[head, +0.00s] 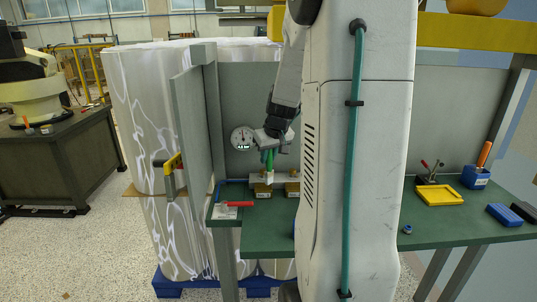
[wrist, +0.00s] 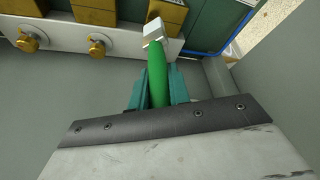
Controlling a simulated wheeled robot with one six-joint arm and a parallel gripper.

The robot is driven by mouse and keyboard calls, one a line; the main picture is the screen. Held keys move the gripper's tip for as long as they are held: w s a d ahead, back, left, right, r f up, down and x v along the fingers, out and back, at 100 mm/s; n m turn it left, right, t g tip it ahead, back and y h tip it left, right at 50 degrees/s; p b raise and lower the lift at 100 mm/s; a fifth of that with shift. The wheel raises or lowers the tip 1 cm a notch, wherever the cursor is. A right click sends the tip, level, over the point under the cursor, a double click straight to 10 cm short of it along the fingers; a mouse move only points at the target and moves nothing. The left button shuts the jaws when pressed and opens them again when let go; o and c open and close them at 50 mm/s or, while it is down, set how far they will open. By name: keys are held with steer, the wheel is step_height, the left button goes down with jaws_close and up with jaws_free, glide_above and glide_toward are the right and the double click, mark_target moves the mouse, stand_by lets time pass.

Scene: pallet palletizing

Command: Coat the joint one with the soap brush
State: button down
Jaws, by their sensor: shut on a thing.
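My gripper (head: 269,152) is shut on the green handle of the soap brush (head: 269,168). The brush also shows in the wrist view (wrist: 157,72), its white head pointing away from the jaws. In the head view the head is just above the pale manifold bar (head: 280,178). In the wrist view it overlaps the edge of a brass block (wrist: 160,14); I cannot tell whether they touch. A second brass block (wrist: 95,11) sits beside it on the bar. My arm hides the bar's right end in the head view.
A round gauge (head: 242,138) is on the grey back panel. A side panel with a yellow handle (head: 173,162) stands left. A red-handled tool (head: 238,204) lies on the green bench.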

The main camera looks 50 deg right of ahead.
steer(key=shift+f, duration=0.6)
stand_by(0.8)
stand_by(1.8)
steer(key=shift+r, duration=3.55)
